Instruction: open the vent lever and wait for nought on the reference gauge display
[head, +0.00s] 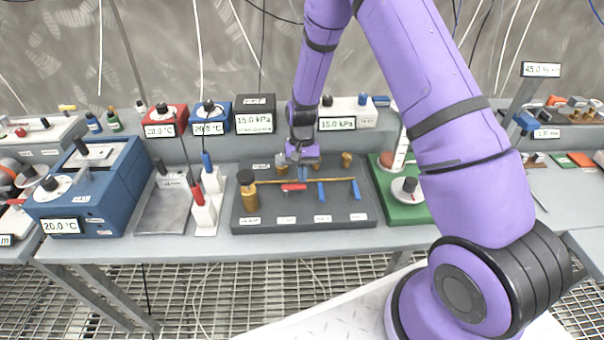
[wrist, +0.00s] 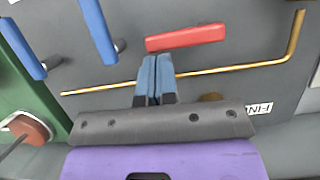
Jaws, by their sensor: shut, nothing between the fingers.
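A dark grey panel (head: 345,209) carries a brass pipe (head: 262,181), one red lever (head: 292,187) and two blue levers (head: 321,192) (head: 356,189). The red lever (wrist: 187,38) lies nearly along the pipe; the blue levers (wrist: 97,30) stand across it. Labels are too small to tell which is the vent lever. My gripper (head: 303,180) is shut and empty above the pipe; in the wrist view its blue fingertips (wrist: 156,62) are beside the red lever, contact unclear. Two displays, on a black box (head: 255,102) and a white box (head: 353,110), both read 15.0 kPa.
A brass cylinder with a black cap (head: 248,196) stands at the panel's left end. A green base (head: 398,205) with a dial is close on the right.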

